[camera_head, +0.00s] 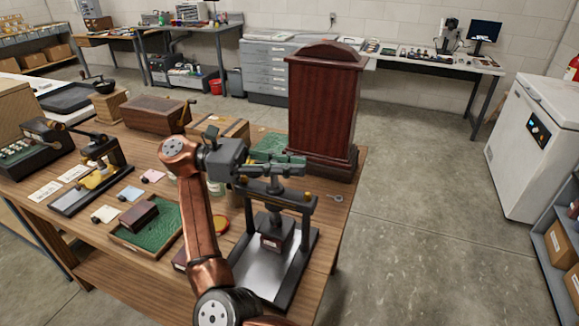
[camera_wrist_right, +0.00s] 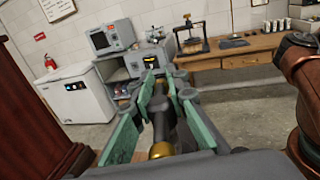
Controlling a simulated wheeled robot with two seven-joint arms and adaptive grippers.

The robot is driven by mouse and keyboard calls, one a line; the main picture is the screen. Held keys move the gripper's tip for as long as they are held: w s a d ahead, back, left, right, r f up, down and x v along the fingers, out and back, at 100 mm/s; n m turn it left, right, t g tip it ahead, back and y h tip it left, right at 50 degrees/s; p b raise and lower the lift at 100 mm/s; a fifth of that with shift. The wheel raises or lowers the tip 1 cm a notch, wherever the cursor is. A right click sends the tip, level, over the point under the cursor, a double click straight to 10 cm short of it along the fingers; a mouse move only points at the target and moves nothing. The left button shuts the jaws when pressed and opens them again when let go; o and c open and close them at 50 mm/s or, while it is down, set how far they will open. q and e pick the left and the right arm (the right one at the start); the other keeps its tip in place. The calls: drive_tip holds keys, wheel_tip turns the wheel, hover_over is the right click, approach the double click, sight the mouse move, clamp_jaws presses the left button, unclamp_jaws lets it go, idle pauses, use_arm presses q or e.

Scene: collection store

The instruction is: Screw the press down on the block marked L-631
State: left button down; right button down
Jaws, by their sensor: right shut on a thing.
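The press (camera_head: 311,236) stands on the wood table in the head view, with a dark frame, brass knobs and a pale base plate. A dark red-brown block (camera_head: 271,242) sits in it under the screw; any marking on it is too small to read. My right gripper (camera_head: 290,164) is at the top of the press, shut on its handle. In the right wrist view the dark handle bar with a brass end (camera_wrist_right: 161,149) lies between the green finger pads (camera_wrist_right: 158,90). My right arm hides part of the press's left side. My left gripper is not in view.
A tall red-brown wooden case (camera_head: 325,105) stands close behind the press. A green-lined tray (camera_head: 165,232) with another brown block (camera_head: 140,217) lies to the left. A small key-like metal item (camera_head: 335,197) lies right of the press. Floor right of the table is clear.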

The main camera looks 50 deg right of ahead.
drive_tip(key=shift+f, duration=0.15)
drive_tip(key=c, duration=1.9)
unclamp_jaws()
drive_tip(key=shift+r, duration=0.2)
